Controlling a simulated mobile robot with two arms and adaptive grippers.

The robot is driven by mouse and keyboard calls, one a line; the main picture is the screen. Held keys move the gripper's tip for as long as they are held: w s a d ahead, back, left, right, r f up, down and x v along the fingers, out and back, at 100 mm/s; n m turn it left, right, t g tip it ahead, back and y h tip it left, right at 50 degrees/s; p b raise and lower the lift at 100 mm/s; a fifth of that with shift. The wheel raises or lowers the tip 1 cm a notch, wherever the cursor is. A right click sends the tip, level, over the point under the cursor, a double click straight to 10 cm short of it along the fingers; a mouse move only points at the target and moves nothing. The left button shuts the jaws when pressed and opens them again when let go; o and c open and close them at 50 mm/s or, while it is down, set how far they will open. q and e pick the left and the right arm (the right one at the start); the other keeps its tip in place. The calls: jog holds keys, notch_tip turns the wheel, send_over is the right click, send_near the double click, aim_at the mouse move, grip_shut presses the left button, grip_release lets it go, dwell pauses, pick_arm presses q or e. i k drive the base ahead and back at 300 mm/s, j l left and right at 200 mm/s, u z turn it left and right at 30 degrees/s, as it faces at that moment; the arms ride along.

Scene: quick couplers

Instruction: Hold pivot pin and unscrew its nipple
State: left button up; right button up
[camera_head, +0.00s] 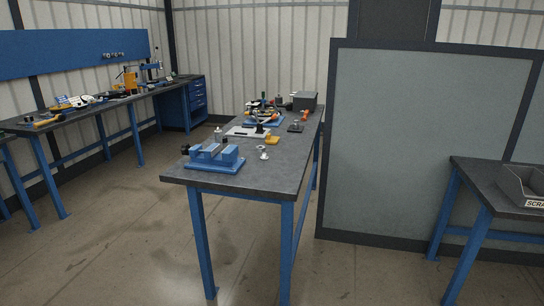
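Neither of my grippers is in the head view. The pivot pin and its nipple are too small to make out for certain. Several small parts lie on the middle workbench (280,178), which has a dark grey top and blue legs. A small light metal part (264,155) sits right of a blue vise (214,158) near the front of that bench. I cannot tell whether it is the pin or the nipple.
A yellow block (272,140) and a grey box (305,100) are farther back on the bench. A long blue-legged bench (60,127) with tools runs along the left wall. A grey partition (420,140) and a scrap bin (524,186) are right. Floor in front is open.

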aim_at(219, 139)
jog(key=i+l+u, duration=0.3)
jog(key=i, duration=0.15)
jog(key=i+l+u, duration=0.3)
jog(key=i, duration=0.15)
jog(key=i+j, duration=0.05)
jog(key=j, duration=0.05)
